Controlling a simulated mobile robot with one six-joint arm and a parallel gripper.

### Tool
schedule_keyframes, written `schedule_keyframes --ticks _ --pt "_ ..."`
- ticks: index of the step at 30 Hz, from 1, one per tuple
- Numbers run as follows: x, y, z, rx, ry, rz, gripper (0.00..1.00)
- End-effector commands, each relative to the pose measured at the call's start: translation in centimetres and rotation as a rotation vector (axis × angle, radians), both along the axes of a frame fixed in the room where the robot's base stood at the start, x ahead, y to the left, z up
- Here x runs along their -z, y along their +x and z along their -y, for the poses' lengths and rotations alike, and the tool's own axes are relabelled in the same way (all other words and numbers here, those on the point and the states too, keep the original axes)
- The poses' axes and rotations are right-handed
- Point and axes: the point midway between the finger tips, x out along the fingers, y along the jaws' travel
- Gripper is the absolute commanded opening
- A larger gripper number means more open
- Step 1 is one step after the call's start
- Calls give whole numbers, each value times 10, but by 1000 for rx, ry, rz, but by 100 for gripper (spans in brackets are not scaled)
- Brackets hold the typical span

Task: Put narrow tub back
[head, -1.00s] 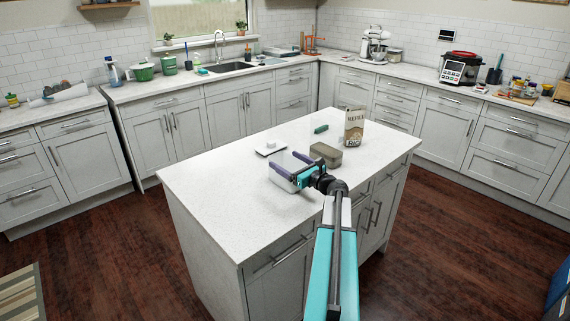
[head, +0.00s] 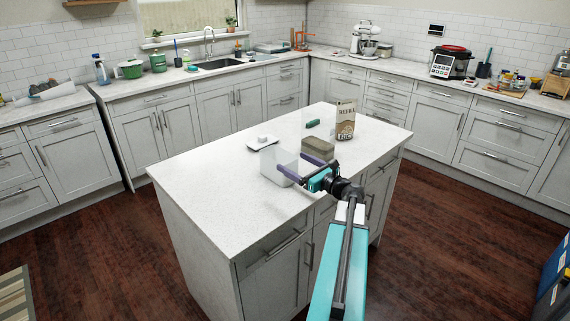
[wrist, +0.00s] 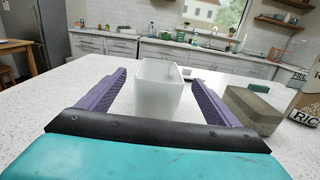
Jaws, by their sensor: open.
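The narrow tub (head: 272,163), a translucent white open-topped box, stands upright on the white island top. In the wrist view the tub (wrist: 160,88) is centred ahead of my palm. My gripper (head: 290,161) is open, with purple fingers pointing at the tub from its near right side. In the wrist view the open fingers (wrist: 158,77) flank the tub with a gap on each side. How far the fingertips reach along its sides is hard to tell. The inside of the tub looks empty.
A grey-brown block (head: 318,149) stands close right of my gripper, with a tall refill bag (head: 345,122) behind it. A green item (head: 313,124) and a flat white plate (head: 254,144) with a small white piece lie farther back. The island's front left (head: 215,205) is clear.

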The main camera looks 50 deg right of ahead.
Motion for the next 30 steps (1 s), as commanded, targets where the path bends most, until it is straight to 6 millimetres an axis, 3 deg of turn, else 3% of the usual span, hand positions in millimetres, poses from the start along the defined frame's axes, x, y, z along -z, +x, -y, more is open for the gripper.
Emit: schedule_keyframes --ticks 3,9,30 --pt "1 -17 -2 2 0 0 85" --pt "0 -29 -2 1 0 0 85" --pt "0 -30 -2 0 0 0 85"
